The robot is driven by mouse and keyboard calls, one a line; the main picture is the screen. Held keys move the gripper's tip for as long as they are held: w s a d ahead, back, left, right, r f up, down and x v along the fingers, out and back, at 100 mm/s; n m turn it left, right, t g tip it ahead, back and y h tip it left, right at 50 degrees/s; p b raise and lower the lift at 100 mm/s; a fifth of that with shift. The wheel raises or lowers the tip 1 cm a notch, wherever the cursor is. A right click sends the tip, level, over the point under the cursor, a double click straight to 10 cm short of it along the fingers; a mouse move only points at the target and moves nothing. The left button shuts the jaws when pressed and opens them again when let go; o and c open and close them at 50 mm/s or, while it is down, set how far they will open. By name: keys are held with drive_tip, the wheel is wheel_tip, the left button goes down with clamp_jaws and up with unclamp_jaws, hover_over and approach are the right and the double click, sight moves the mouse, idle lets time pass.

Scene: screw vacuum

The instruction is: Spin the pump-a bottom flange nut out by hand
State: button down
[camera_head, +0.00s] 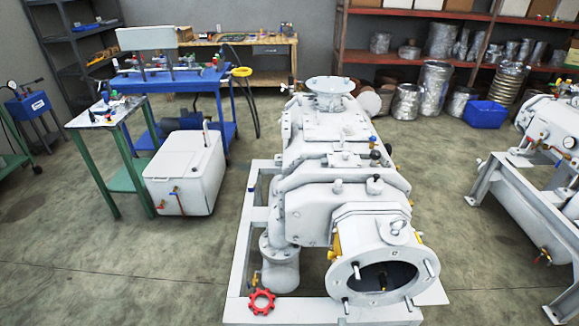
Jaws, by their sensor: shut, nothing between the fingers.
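A large white screw vacuum pump (318,170) stands on a pale frame in the middle of the view. I cannot tell by a label that it is pump-a. Its near end has an open round flange (342,277) with several studs sticking out of its rim and a dark opening (385,277). A bottom flange nut cannot be made out at this size. A red toothed ring or handwheel (262,302) sits low at the left of the frame. My gripper is not in view.
A second white pump (553,130) on a frame stands at the right. A white box unit (186,172), a green-legged table (122,150) and a blue bench (225,100) are at the left. Shelves (455,62) line the back.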

drive_tip(key=shift+w, duration=3.4)
drive_tip(key=shift+d+f, duration=0.1)
drive_tip(key=shift+f, duration=1)
approach(339, 297)
drive_tip(key=shift+w+f, duration=0.6)
drive_tip(key=shift+f, duration=0.6)
drive_tip(key=shift+a, duration=0.4)
drive_tip(key=shift+w+d+r, duration=0.1)
drive_tip(key=shift+w+r, duration=0.3)
drive_tip(key=shift+w, duration=0.6)
drive_tip(key=shift+w+d+r, duration=0.15)
drive_tip(key=shift+w+r, duration=0.25)
drive_tip(key=shift+w, duration=0.6)
drive_tip(key=shift+w+d+r, duration=0.1)
drive_tip(key=shift+w+r, duration=0.3)
drive_tip(key=shift+w, duration=0.6)
